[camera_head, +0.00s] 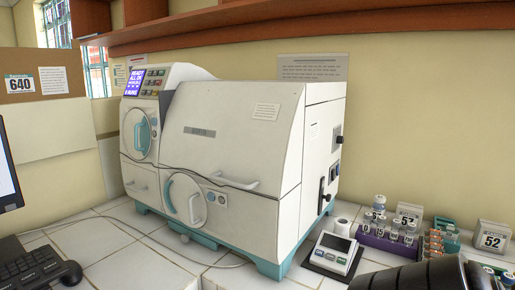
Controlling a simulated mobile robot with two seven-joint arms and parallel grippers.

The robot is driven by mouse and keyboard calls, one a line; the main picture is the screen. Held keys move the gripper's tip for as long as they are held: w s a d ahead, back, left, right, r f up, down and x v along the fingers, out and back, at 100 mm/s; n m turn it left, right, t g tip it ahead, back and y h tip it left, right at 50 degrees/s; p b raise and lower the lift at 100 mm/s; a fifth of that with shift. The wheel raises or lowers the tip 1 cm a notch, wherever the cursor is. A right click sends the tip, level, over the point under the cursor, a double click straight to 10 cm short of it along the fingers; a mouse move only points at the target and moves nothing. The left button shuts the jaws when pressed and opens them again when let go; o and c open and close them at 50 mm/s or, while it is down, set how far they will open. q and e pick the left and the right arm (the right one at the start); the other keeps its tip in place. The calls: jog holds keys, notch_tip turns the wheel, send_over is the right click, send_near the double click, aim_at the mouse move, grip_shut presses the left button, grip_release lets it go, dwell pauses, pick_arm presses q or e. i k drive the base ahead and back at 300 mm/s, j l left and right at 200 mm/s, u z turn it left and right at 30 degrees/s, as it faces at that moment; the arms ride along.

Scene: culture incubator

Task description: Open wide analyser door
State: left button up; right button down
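The white analyser (245,135) stands on the tiled bench in the middle, with teal feet and a lit blue screen (134,83) at upper left. Its wide door (225,125) is the large sloping front panel with a white bar handle (235,182) along its lower edge. The door looks shut. Neither gripper shows. A dark, ribbed piece at the bottom right edge looks like part of my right arm; its fingers are out of view.
A small white scale-like device (333,252) stands close to the analyser's right side. A keyboard (30,264), mouse (70,273) and monitor are at left. A wooden shelf (250,22) hangs above.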

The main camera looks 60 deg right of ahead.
aim_at(249, 134)
jog(key=z, duration=1.45)
jog(key=j+u, duration=0.15)
jog(key=k, duration=0.05)
